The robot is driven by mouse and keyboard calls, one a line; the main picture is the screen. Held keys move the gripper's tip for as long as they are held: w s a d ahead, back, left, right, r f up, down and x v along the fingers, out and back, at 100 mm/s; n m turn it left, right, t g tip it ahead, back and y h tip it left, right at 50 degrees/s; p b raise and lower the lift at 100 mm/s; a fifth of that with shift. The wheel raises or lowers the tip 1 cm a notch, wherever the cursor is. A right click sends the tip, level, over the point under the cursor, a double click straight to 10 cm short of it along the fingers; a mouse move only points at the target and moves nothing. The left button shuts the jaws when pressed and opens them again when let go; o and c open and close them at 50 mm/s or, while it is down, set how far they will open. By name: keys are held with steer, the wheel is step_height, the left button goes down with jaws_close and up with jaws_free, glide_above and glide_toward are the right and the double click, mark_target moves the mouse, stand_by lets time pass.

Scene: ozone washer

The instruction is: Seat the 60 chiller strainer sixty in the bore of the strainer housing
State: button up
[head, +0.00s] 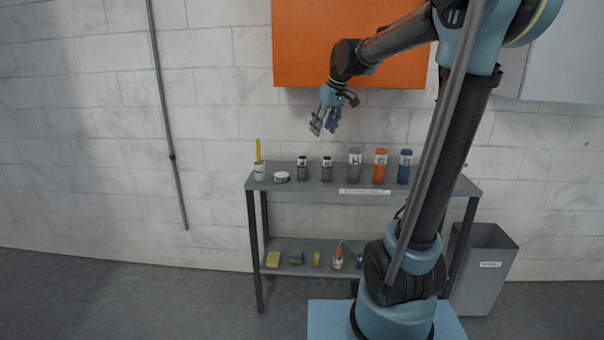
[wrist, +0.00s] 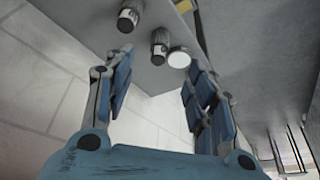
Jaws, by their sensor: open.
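On the shelf top in the head view stand two small dark cylinders with pale labels, a left one (head: 302,172) and a right one (head: 326,173). Right of them stand larger grey (head: 354,168), orange (head: 380,170) and blue (head: 404,171) cylinders. Their labels are too small to read, so I cannot tell which is the 60 strainer. I cannot identify the strainer housing or its bore. My gripper (head: 324,127) is open and empty, above and apart from the cylinders. In the wrist view, two dark cylinders (wrist: 128,19) (wrist: 160,46) show beyond the spread fingers (wrist: 158,60).
A white round piece (head: 281,178) and a white cup (head: 259,172) with a yellow stick stand at the shelf's left. The lower shelf (head: 300,268) holds several small items. An orange panel (head: 345,45) hangs behind my arm. A grey bin (head: 485,270) stands right.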

steer(key=w+a, duration=0.2)
steer(key=w, duration=0.1)
glide_toward(303, 157)
steer(key=shift+n, duration=0.3)
steer(key=x, duration=0.4)
steer(key=shift+w+d+f, duration=0.1)
steer(key=shift+d+f, duration=0.25)
steer(key=shift+f, duration=0.05)
steer(key=shift+a+x, duration=0.2)
steer(key=shift+x, duration=1.15)
steer(key=shift+a+x, duration=0.25)
steer(key=shift+x, duration=1.05)
steer(key=shift+r, duration=0.1)
jaws_close()
